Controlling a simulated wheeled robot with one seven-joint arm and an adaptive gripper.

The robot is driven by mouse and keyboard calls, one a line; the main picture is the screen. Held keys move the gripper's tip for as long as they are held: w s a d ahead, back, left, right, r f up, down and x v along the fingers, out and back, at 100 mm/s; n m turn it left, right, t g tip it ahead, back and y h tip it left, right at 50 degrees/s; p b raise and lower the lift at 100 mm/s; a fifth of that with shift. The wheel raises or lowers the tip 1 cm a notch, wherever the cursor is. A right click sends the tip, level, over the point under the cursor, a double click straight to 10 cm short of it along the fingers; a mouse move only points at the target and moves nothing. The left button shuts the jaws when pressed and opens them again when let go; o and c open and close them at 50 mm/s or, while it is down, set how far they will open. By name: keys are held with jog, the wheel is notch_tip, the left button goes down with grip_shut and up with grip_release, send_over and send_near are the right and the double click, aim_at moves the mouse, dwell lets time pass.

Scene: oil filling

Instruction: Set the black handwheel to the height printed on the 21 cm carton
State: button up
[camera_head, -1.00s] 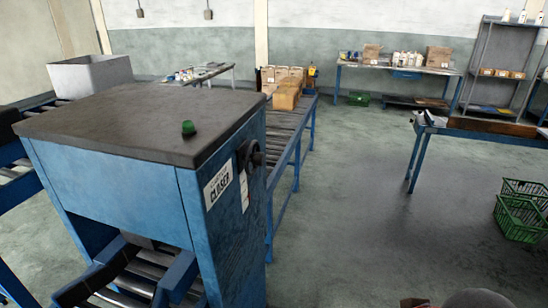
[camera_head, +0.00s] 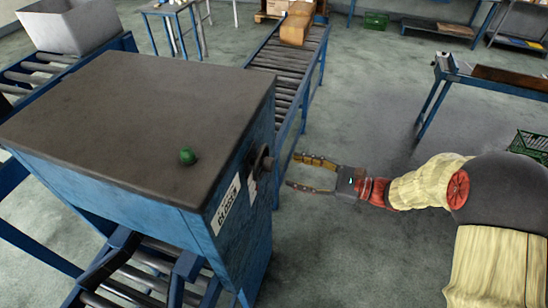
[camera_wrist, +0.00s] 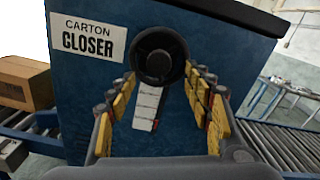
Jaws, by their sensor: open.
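The black handwheel (camera_head: 263,160) is on the right side face of the blue carton closer (camera_head: 130,130). In the wrist view the handwheel (camera_wrist: 160,55) is straight ahead, above a white marked strip (camera_wrist: 147,107) whose marks are too small to read. My gripper (camera_head: 294,171) is open and empty, with its fingers pointing at the handwheel, apparently a short way from it. In the wrist view its yellow-padded fingers (camera_wrist: 160,80) stand either side of the strip, below the handwheel. A brown carton (camera_head: 297,25) lies on the roller conveyor behind; I can read no height on it.
A green button (camera_head: 187,156) sits on the closer's top. The roller conveyor (camera_head: 290,65) runs away behind the closer. Another brown carton (camera_wrist: 25,83) shows left in the wrist view. A table (camera_head: 490,80) stands right; the floor between is clear.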

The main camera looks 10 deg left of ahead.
aim_at(273, 166)
jog(key=a, duration=0.7)
jog(key=shift+w+a, duration=0.25)
jog(key=c, duration=1.2)
jog(key=shift+o, duration=0.2)
